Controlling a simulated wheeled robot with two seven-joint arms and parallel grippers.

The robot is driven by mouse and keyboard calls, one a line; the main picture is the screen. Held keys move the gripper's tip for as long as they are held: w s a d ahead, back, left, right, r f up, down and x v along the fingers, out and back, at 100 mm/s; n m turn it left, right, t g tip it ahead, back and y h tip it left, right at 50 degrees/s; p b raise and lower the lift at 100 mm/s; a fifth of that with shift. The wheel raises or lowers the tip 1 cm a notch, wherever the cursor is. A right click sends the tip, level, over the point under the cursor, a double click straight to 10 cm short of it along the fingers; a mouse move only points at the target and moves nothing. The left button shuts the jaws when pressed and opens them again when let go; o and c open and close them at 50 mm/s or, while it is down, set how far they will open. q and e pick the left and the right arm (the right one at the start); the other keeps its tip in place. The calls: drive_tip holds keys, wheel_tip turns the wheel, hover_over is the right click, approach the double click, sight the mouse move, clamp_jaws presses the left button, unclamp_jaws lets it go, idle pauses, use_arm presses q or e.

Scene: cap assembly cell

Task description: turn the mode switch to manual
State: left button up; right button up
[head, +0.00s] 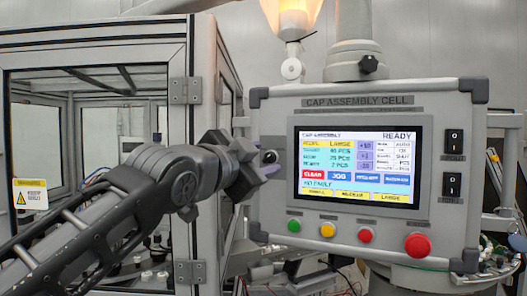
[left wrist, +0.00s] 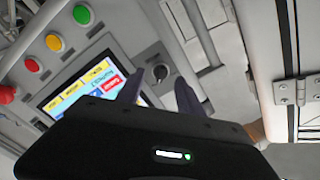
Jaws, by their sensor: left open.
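The mode switch (head: 269,156) is a small black round knob at the left side of the grey control panel (head: 275,225). My left gripper (head: 268,169) is at the panel's left side, in front of the switch and partly covering its surroundings. In the left wrist view, the knob (left wrist: 160,73) appears beyond and between the two open fingers (left wrist: 159,87), with nothing between them. I cannot tell whether the fingers touch the knob or which mode it points to. My right gripper is not in view.
The panel's lit screen (head: 362,165) is right of my gripper. Below it are green (head: 294,226), yellow (head: 327,230) and red (head: 365,235) buttons and a larger red button (head: 417,245). A framed glass enclosure (head: 190,55) stands at left.

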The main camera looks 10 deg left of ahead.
use_arm(q)
drive_tip(key=shift+w+d, duration=0.15)
drive_tip(key=shift+w, duration=0.5)
clamp_jaws()
